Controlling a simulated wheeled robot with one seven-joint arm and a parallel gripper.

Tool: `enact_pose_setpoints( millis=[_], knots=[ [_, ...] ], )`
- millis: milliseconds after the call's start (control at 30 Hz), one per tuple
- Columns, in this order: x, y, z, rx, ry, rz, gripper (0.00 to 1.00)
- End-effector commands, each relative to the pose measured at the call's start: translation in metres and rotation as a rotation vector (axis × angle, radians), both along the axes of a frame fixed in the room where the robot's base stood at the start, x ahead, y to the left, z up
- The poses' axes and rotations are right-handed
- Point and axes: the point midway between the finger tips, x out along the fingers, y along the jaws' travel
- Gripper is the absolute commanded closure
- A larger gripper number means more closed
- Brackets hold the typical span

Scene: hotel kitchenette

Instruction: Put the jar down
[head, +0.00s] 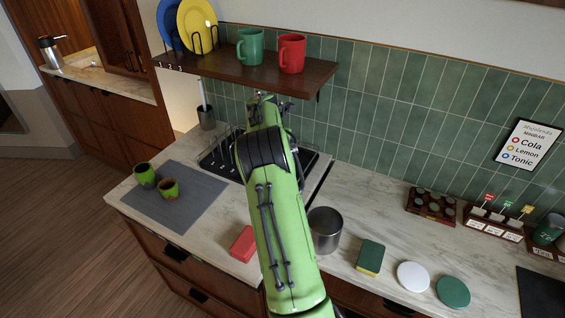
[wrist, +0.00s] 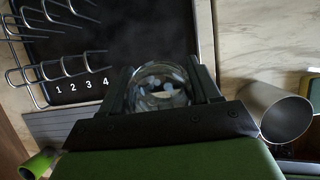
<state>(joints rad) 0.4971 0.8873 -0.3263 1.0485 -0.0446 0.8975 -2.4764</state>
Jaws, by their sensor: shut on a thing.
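A clear glass jar (wrist: 160,80) shows in the wrist view between the two dark fingers of my gripper (wrist: 163,92), which is shut on it. Behind the jar in that view lies a black drying tray (wrist: 140,28). I cannot tell whether the jar touches the tray or hangs above it. In the head view my green arm hides the jar and the gripper's fingers, and the tray (head: 309,160) shows on both sides of the arm.
A wire rack (wrist: 60,68) with numbers 1 to 4 stands at the tray's left. A steel pot (head: 325,232) stands right of my arm. A shelf (head: 250,76) with mugs and plates hangs above the tray.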

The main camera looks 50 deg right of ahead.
Motion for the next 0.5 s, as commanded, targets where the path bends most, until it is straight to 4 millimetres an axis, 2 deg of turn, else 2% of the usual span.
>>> enact_pose_setpoints(
  millis=[33,233,500],
  knots=[
    [0.002,0.000,-0.010,-0.006,-0.004,0.002,0.76],
    [0.001,0.003,-0.013,-0.008,0.004,0.002,0.76],
    [0.000,0.003,-0.061,-0.007,0.006,0.000,0.76]
  ],
)
